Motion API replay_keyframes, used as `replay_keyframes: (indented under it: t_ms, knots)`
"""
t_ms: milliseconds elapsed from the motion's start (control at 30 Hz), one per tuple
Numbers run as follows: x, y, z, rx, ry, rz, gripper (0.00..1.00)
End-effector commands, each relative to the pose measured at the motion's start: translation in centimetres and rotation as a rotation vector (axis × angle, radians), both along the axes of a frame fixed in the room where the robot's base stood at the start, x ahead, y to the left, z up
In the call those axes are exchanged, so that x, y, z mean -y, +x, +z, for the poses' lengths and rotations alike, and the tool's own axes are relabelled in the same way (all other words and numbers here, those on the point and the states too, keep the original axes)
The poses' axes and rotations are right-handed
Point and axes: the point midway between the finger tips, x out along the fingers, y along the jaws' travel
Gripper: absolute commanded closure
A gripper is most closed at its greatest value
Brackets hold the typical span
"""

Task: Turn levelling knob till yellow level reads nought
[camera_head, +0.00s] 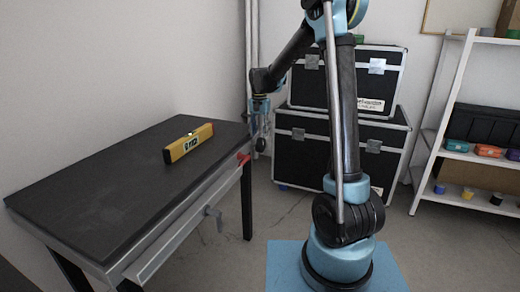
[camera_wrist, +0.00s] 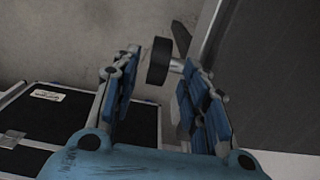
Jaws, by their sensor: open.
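The yellow level (camera_head: 188,143) lies on the dark tabletop (camera_head: 110,182) near its back right; its reading is too small to make out. My gripper (camera_head: 258,138) hangs by the far right corner of the table in the head view. In the wrist view my gripper (camera_wrist: 157,72) is open, with its two blue-padded fingers apart. A dark round knob (camera_wrist: 158,61) on a short light shaft shows between the fingertips, nearer the right one. I cannot tell if either finger touches it. In the head view the knob is too small to separate clearly from the fingers.
A red part (camera_head: 243,158) sits at the table's right corner, and a crank-like handle (camera_head: 213,212) is on its front rail. Black cases (camera_head: 338,155) stand behind my arm. A white shelf (camera_head: 470,155) is at the right. Floor between table and cases is clear.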

Motion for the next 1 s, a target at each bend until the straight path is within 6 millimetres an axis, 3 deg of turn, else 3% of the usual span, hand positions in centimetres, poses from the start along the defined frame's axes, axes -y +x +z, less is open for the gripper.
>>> replay_keyframes:
  t_ms: [300, 500, 933, 1000]
  knots:
    - [0.0, 0.0, -5.5, 0.0, 0.0, 0.0, 0.59]
    - [0.0, 0.0, -7.8, 0.0, 0.0, 0.0, 0.59]
    - [0.0, 0.0, -8.6, 0.0, 0.0, 0.0, 0.59]
    - [0.0, 0.0, -8.6, 0.0, 0.0, 0.0, 0.73]
